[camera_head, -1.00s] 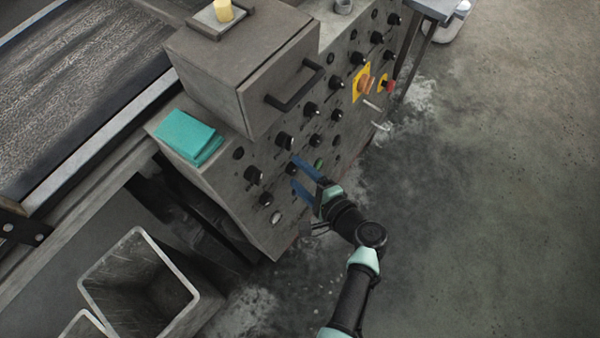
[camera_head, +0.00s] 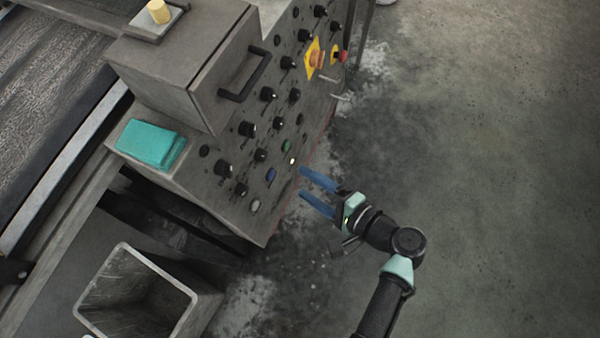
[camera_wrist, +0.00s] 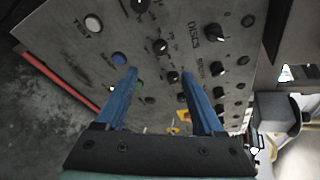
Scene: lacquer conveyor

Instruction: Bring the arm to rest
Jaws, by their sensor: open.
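My gripper (camera_head: 318,192) has two blue fingers, spread apart with nothing between them. It is off the right side of the grey control panel (camera_head: 233,207), over the floor side, pointing at the panel's face. In the wrist view my gripper (camera_wrist: 160,88) is open in front of the panel (camera_wrist: 95,55), which carries black knobs, a blue button (camera_wrist: 119,58) and a white button (camera_wrist: 93,23). The fingers cover part of the panel there. A small white light (camera_head: 292,161) shows on the panel near the fingertips in the head view.
A red emergency button (camera_head: 342,57) is at the panel's far end. An open metal bin (camera_head: 190,318) stands at lower left. The concrete floor (camera_head: 480,170) at right is clear.

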